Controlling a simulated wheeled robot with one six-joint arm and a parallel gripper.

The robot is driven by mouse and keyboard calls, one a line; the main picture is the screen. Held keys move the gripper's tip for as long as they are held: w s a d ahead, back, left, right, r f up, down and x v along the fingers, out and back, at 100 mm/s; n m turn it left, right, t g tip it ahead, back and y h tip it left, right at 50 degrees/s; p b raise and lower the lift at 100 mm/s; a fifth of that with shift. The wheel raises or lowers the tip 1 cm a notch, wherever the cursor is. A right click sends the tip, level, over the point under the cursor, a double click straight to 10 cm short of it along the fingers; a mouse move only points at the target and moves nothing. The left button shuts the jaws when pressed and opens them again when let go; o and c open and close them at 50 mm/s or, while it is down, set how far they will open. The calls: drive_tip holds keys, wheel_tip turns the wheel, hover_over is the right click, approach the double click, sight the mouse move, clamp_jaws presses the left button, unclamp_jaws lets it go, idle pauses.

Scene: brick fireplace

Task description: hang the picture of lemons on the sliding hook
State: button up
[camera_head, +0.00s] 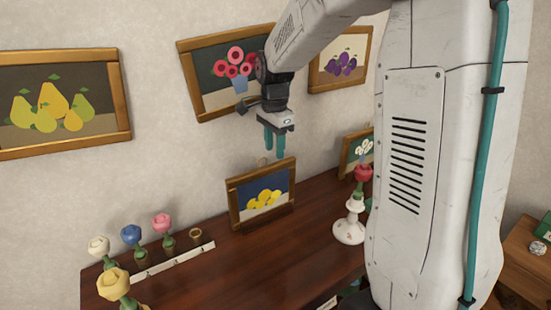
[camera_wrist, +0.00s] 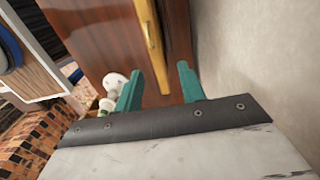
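The picture of lemons (camera_head: 233,203), yellow fruit on dark blue in a wooden frame, stands nearly upright on the sideboard close to the wall. My gripper (camera_head: 274,154) is above its top edge, fingers pointing down, apart from it in the head view. In the wrist view the teal fingers (camera_wrist: 160,74) are spread with nothing between them. A gold-brown frame edge (camera_wrist: 152,45), seemingly the lemon picture's, lies beyond them. A small tan piece (camera_head: 263,161) shows just above the frame; I cannot tell whether it is a hanger or a hook. I cannot make out the sliding hook.
Pictures of pears (camera_head: 122,100), red flowers (camera_head: 188,75) and plums (camera_head: 316,80) hang on the wall. A white flower picture (camera_head: 347,160) and a white stand (camera_head: 350,228) with a red flower are right. Several flowers line a white strip (camera_head: 175,262). The sideboard's (camera_head: 270,265) front middle is clear.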

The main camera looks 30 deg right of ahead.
drive_tip(key=shift+r, duration=0.5)
drive_tip(key=s+a+r+n, duration=0.1)
drive_tip(key=s+a+n, duration=0.2)
drive_tip(key=s+n, duration=0.3)
drive_tip(key=s+a+r+n, duration=0.1)
drive_tip(key=s+a+n, duration=0.3)
drive_tip(key=s, duration=0.9)
drive_tip(key=s+a+r+n+t, duration=0.1)
drive_tip(key=s+a+n, duration=0.3)
drive_tip(key=s+n, duration=0.4)
drive_tip(key=shift+s+r, duration=0.6)
drive_tip(key=shift+s, duration=0.45)
drive_tip(key=shift+o, duration=0.4)
